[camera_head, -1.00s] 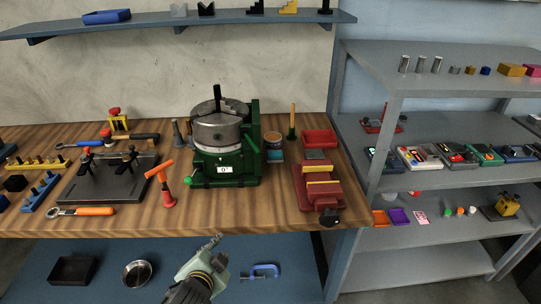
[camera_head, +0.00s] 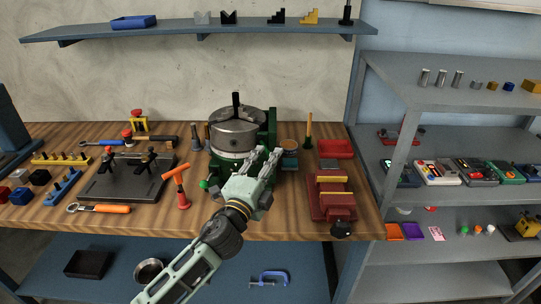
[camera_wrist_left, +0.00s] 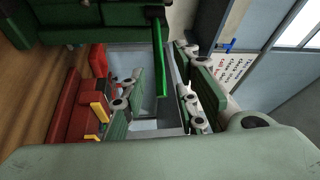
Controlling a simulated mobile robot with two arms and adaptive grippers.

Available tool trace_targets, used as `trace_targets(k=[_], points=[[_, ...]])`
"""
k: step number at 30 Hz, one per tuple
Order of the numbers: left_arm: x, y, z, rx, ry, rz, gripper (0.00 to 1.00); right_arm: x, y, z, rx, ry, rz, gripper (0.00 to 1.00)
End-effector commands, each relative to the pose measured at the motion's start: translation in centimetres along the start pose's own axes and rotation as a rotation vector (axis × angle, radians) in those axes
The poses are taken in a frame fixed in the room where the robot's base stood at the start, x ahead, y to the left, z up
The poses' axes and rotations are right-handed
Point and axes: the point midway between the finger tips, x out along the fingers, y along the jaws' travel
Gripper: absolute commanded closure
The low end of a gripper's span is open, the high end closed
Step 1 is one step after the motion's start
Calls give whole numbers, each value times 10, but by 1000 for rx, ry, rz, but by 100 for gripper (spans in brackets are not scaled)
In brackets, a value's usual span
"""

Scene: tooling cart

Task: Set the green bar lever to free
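The green machine (camera_head: 270,122) with a round grey chuck (camera_head: 234,136) stands on the wooden bench. A bright green bar (camera_wrist_left: 160,60), probably the lever, sticks out from the dark green body in the left wrist view. In the head view my gripper hides that part. My left gripper (camera_head: 264,161) is in front of the machine's right side. Its fingers are open (camera_wrist_left: 161,64), one on each side of the bar, with gaps visible; I cannot tell whether they touch it. My right gripper is not in view.
A red vise (camera_head: 332,205) stands to the right of the machine. An orange-handled T tool (camera_head: 178,184) stands to its left, near a green knob (camera_head: 203,184). A black fixture plate (camera_head: 125,185) lies further left. Grey shelves (camera_head: 440,205) stand at the right.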

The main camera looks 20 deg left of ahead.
Motion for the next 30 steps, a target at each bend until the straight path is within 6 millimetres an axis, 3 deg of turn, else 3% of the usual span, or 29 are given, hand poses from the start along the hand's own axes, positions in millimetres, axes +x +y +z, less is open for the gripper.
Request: trace_targets(k=[5, 14, 23, 30], points=[[16, 0, 0, 0, -1, 0, 72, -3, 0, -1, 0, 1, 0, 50], [17, 1, 0, 0, -1, 1, 73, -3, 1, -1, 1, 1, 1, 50], [17, 1, 0, -1, -1, 2, 99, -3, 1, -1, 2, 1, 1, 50], [17, 1, 0, -1, -1, 2, 100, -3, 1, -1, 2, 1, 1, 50]])
